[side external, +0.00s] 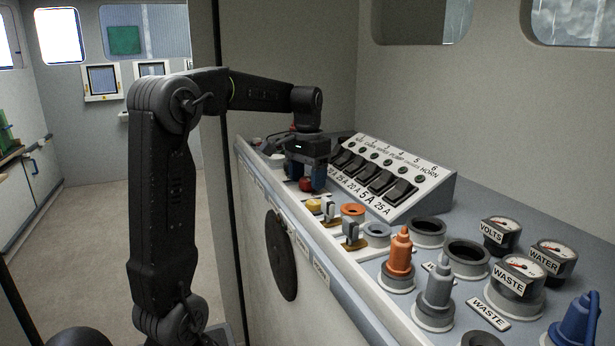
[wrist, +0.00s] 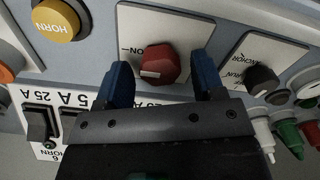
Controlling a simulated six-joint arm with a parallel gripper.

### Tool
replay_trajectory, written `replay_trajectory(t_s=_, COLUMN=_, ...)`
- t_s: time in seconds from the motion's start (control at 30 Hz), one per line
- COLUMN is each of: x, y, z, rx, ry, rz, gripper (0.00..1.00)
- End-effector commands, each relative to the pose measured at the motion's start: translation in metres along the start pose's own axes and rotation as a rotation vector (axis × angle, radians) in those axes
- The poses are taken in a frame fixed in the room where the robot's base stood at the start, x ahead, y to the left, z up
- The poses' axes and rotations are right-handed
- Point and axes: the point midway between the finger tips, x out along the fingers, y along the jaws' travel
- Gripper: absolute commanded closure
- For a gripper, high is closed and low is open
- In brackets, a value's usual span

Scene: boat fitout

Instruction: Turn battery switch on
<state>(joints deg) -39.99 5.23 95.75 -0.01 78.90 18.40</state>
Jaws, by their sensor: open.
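The battery switch, a red knob (wrist: 160,63), sits on a white plate (wrist: 143,22) in the wrist view. A short pale mark shows on the knob's lower left, and an upside-down "ON" label (wrist: 131,50) is just left of it. The red knob also shows in the side view (side external: 306,185). My gripper (side external: 305,178) points down over the knob. Its blue fingers (wrist: 161,68) are open, one on each side of the knob, with a visible gap on both sides. The rest of the plate's lettering is hidden by my gripper.
A sloped breaker panel (side external: 392,180) with black rocker switches stands close behind my gripper. A yellow HORN button (wrist: 60,20) and a black selector knob (wrist: 263,79) flank the red knob. Gauges (side external: 520,275) and orange (side external: 400,252) and grey fittings crowd the console's near end.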

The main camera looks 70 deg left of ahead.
Motion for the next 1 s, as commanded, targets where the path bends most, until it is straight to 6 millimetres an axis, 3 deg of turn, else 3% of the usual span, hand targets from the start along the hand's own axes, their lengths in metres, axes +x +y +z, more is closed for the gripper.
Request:
replay_trajectory(t_s=0.27, x=-0.007, y=0.000, z=0.000, rx=-0.001, ry=-0.001, rz=0.000, gripper=0.38)
replay_trajectory(t_s=0.37, x=-0.022, y=0.000, z=-0.001, rx=-0.001, ry=0.002, rz=-0.001, gripper=0.38)
replay_trajectory(t_s=0.7, x=-0.098, y=0.000, z=-0.001, rx=0.000, ry=0.003, rz=-0.001, gripper=0.38)
replay_trajectory(t_s=1.0, x=-0.133, y=0.000, z=0.000, rx=0.000, ry=0.000, rz=0.000, gripper=0.38)
